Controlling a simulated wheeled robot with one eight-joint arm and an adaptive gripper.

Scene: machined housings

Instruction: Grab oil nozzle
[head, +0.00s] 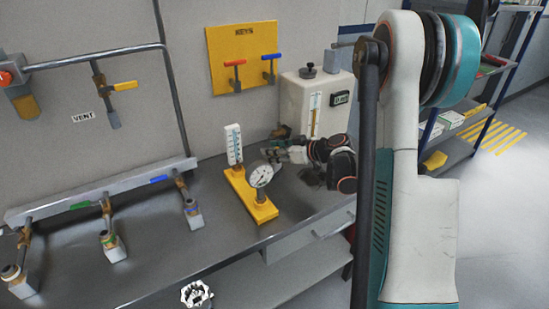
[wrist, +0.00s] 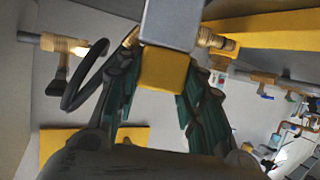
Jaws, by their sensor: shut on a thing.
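My gripper (head: 273,155) is low over the bench in the head view, between the yellow gauge stand (head: 246,196) and the white tank (head: 303,100). In the wrist view its dark green fingers close on both sides of a yellow block with a grey block (wrist: 172,22) above it. I take this held piece for the oil nozzle (wrist: 163,70). Brass fittings show beside it, and a black ring or loop (wrist: 84,75) is at its left. In the head view my fingers hide most of the held piece.
Several valves stand on a pipe (head: 100,193) at the bench's left. A yellow key board (head: 242,58) with red and blue handles hangs behind. A dial gauge (head: 261,176) is close to my gripper.

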